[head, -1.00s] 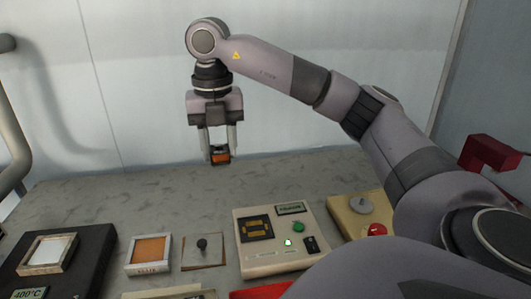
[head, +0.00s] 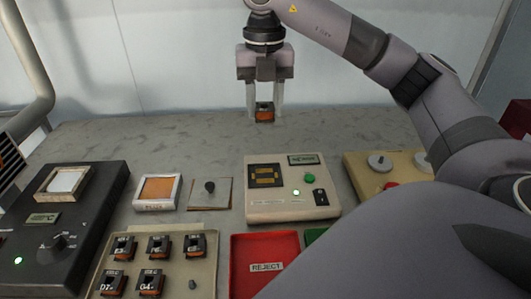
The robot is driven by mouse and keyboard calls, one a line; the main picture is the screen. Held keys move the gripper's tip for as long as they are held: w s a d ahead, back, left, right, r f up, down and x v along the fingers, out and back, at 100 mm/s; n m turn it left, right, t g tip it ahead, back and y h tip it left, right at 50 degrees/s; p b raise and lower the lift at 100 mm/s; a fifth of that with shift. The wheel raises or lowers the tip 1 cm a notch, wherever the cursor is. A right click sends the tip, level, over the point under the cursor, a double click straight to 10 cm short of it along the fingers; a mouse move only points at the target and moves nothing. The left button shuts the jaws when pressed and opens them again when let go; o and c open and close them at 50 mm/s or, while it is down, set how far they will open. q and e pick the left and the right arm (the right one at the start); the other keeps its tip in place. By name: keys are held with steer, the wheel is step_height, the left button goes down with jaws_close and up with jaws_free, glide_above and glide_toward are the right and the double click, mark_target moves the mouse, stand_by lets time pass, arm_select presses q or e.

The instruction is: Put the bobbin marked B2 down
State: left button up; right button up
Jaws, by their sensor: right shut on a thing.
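My right gripper (head: 265,103) hangs pointing down over the back part of the table. Its two fingers are shut on a small black bobbin with an orange winding (head: 264,114). The bobbin is upright, and its marking cannot be read at this size. A beige tray (head: 204,244) at the lower left holds several similar bobbins (head: 156,246) with white labels. A bare peg (head: 192,284) shows at the tray's front right. My left gripper is not in view.
A tester (head: 323,211) with a lit green lamp stands mid-table. Red reject bin (head: 290,243) and partly hidden green bin (head: 315,235) lie in front. Left are a black heater unit (head: 97,215), an orange pad (head: 158,189) and a peg plate (head: 221,195). The grey back tabletop (head: 180,133) is clear.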

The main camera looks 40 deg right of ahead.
steer(key=b, duration=0.4)
glide_above(265, 176)
step_height(265, 176, down, 9)
steer(key=shift+f, duration=0.9)
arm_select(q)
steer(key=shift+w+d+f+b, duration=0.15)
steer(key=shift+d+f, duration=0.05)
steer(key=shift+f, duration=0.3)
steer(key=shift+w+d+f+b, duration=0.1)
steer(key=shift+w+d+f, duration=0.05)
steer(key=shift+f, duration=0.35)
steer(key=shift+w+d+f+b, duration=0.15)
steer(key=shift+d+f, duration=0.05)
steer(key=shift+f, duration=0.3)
arm_select(e)
steer(key=shift+f, duration=1.9)
steer(key=shift+f, duration=0.1)
steer(key=shift+f, duration=0.15)
steer(key=o, duration=1)
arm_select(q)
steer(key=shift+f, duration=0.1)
arm_select(e)
steer(key=shift+o, duration=0.2)
steer(key=shift+r, duration=0.2)
